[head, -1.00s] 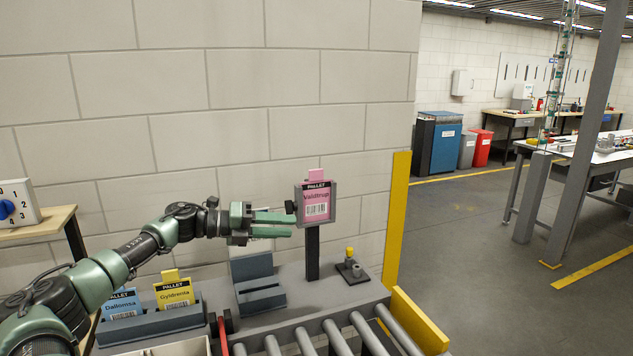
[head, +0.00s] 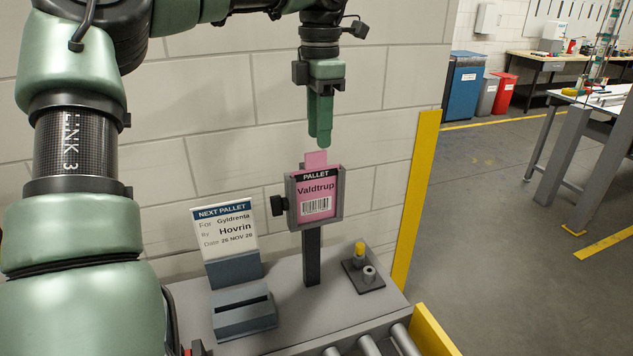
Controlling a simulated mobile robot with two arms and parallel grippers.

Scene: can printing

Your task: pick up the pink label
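The pink label (head: 316,203), printed "PALLET Valdtrup" with a barcode, sits upright in a dark grey frame (head: 291,206) on a post. Its plain pink tab (head: 315,159) sticks up above the frame. My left gripper (head: 319,138) points straight down just above the tab, apart from it. Its two green fingers partly overlap in this view, one nearer and one farther, and look parted with nothing between them. My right gripper is not in view.
A white "NEXT PALLET" card (head: 226,230) stands behind a slotted grey holder (head: 245,315) left of the post. A dark knob (head: 278,205) juts from the frame's left side. A small stand with a yellow-topped peg (head: 360,248) is at right, near a yellow post (head: 411,200).

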